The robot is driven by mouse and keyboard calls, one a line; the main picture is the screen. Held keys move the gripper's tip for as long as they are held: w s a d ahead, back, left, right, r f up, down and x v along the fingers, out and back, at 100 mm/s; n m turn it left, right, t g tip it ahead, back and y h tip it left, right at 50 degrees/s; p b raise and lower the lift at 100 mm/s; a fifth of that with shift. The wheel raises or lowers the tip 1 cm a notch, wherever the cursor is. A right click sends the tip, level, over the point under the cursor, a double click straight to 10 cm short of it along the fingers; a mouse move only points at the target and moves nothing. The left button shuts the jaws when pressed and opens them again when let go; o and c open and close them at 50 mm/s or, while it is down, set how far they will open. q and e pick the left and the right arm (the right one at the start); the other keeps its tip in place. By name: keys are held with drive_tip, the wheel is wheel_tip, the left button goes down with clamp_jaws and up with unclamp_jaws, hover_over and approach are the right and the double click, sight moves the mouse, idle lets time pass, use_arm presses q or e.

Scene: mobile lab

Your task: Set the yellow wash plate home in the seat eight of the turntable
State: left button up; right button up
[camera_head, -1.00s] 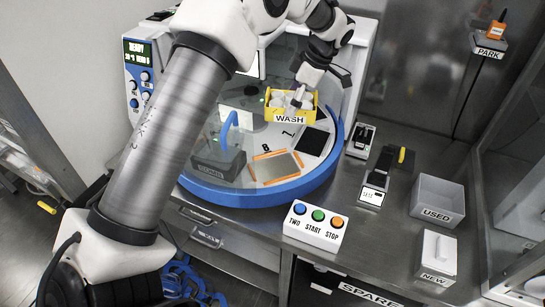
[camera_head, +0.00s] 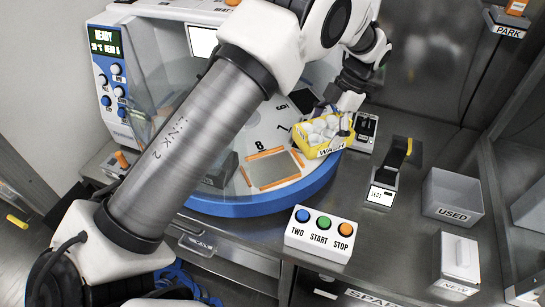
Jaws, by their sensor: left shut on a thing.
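The yellow wash plate (camera_head: 311,153), a box-like tray with white wells and a WASH label, is tilted and hangs over the right rim of the turntable (camera_head: 225,207). My left gripper (camera_head: 346,120) is shut on its right end; the fingertips are partly hidden. Seat eight (camera_head: 271,171), a grey square with orange edge strips beside a printed 8, lies empty to the left of and below the plate in the picture. My left arm covers the turntable's left part. My right gripper is out of view.
A button box (camera_head: 319,235) stands in front of the turntable. A small black-and-white device (camera_head: 367,131), a label holder (camera_head: 382,194), a USED bin (camera_head: 452,197) and a NEW box (camera_head: 460,257) stand to the right. A clear cover surrounds part of the turntable.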

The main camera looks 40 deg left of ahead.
use_arm(q)
drive_tip(key=s+a, duration=0.2)
drive_tip(key=s, duration=0.1)
drive_tip(key=s+a+p, duration=0.1)
drive_tip(key=s+a, duration=0.1)
drive_tip(key=s, duration=0.2)
drive_tip(key=s+a, duration=0.3)
drive_tip(key=s, duration=0.1)
drive_tip(key=shift+s+r+p, duration=0.15)
drive_tip(key=shift+s+p, duration=0.1)
drive_tip(key=shift+p, duration=0.15)
drive_tip(key=shift+s+f, duration=0.2)
wheel_tip(320, 180, down, 2)
drive_tip(key=shift+f+p, duration=0.25)
drive_tip(key=shift+p, duration=0.2)
drive_tip(key=shift+w+f, duration=0.1)
drive_tip(key=shift+f, duration=0.45)
drive_tip(key=o, duration=1.1)
drive_tip(key=shift+c, duration=0.2)
